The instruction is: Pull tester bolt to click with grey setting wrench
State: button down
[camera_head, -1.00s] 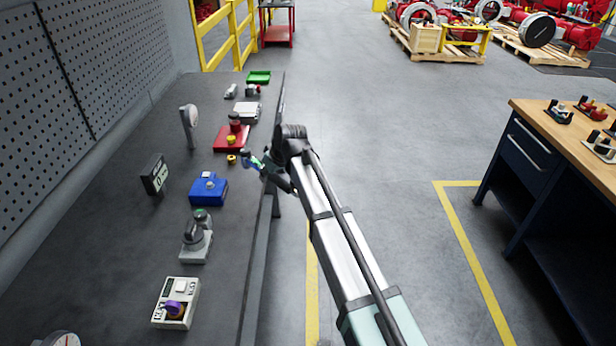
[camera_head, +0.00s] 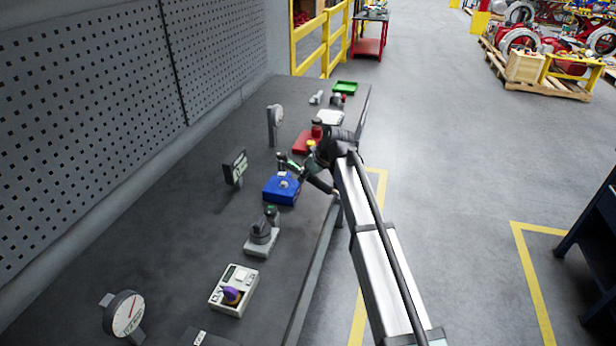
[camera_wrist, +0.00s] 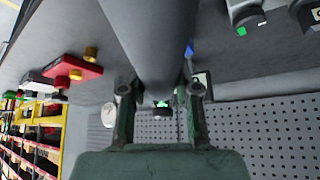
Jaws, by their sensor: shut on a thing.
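My gripper (camera_head: 296,166) is over the bench, just above and behind a blue block (camera_head: 279,192) with a small light fitting on top, which may be the tester. A dark grey piece (camera_head: 282,159), seemingly part of the grey wrench, stands out to its left. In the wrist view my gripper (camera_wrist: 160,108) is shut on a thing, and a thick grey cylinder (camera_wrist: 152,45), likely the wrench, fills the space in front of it. Whether the wrench touches the tester bolt is hidden. A dark readout (camera_head: 236,167) stands left of the blue block; its value is unclear.
Nearer me are a grey fixture (camera_head: 262,238), a pale box with a purple knob (camera_head: 234,290) and a dial gauge (camera_head: 124,315). A red block (camera_head: 303,143) and another gauge (camera_head: 276,125) stand beyond. A pegboard wall (camera_head: 85,110) runs along the left.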

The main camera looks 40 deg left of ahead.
jog(key=shift+d, duration=0.1)
jog(key=shift+f, duration=0.15)
jog(key=shift+f+b, duration=1.45)
jog(key=shift+f, duration=0.85)
jog(key=shift+f+b, duration=0.9)
jog(key=shift+f, duration=0.15)
dwell(0.9)
jog(key=shift+s+a+m+t, duration=0.25)
jog(key=shift+s+m+t, duration=0.35)
jog(key=shift+s+m, duration=0.45)
jog(key=shift+s, duration=0.2)
